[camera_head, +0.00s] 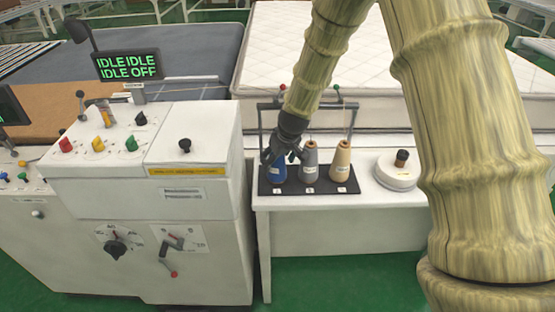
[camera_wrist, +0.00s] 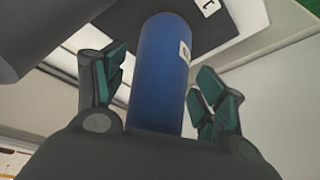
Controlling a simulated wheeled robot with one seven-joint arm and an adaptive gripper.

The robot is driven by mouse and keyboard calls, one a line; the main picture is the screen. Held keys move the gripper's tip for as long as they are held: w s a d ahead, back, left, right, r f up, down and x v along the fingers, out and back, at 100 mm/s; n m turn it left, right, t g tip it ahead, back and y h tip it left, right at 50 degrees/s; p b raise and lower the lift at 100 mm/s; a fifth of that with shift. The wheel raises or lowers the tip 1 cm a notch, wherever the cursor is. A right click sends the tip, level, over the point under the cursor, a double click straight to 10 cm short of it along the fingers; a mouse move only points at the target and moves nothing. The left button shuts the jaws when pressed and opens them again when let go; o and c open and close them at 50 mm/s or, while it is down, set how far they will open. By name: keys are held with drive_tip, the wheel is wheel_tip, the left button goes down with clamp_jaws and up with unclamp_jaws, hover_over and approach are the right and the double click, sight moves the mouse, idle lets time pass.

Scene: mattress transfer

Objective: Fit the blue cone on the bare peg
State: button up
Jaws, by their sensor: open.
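The blue cone (camera_head: 278,173) stands at the left end of a black rack on the white table, above the label at that end. In the wrist view the blue cone (camera_wrist: 160,70) lies between my gripper's two fingers, with gaps showing on both sides. My gripper (camera_head: 283,155) is open around the upper part of the cone and hides its top. The fingers also show in the wrist view (camera_wrist: 160,95). I cannot see a bare peg; the rack (camera_head: 313,188) shows cones at its three labelled places.
A grey cone (camera_head: 310,165) and a tan cone (camera_head: 341,165) stand close to the right on the rack. A frame with thread guides (camera_head: 350,120) rises behind. A white round device (camera_head: 398,175) holds a dark-topped piece. A control cabinet (camera_head: 150,190) stands left; a mattress (camera_head: 370,60) lies behind.

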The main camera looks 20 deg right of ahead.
drive_tip(key=v, duration=1.1)
drive_tip(key=shift+r, duration=0.4)
drive_tip(key=shift+s, duration=0.2)
